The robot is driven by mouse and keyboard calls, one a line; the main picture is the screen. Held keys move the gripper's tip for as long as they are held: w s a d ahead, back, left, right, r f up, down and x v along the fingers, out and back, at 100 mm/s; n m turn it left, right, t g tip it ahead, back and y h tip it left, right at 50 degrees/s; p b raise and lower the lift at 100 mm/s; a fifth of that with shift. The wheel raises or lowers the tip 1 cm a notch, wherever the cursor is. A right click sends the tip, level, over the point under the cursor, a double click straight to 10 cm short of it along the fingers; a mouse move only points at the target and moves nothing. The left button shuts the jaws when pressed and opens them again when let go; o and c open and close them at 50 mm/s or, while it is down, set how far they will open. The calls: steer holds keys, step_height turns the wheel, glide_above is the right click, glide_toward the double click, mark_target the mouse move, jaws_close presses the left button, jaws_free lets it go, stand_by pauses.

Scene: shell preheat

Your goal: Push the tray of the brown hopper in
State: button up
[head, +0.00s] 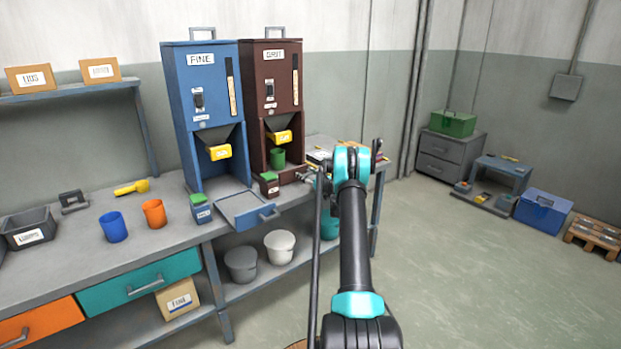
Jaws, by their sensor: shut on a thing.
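The brown hopper (272,85) stands on the workbench to the right of the blue hopper. Its label is hard to read. It has a yellow spout (283,137), and a green cup (278,158) stands in its bay below. Its tray shows little; only its front edge area (290,176) is visible, looking nearly level with the hopper's base. My gripper (308,176) is at the front right of that tray, shut on what appears to be its handle. The fingers are small and partly hidden by my arm.
The blue hopper (205,90), labelled FINE, has its tray (243,205) out over the bench edge, close left of my gripper. Small green-topped boxes (201,208) (269,184) stand before the hoppers. Orange (154,213) and blue (113,227) cups stand left. Open floor (470,270) lies right.

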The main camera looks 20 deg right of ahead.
steer(key=shift+w+a, duration=0.2)
steer(key=shift+w, duration=0.4)
steer(key=o, duration=1.7)
steer(key=v, duration=1.2)
steer(key=shift+r, duration=0.1)
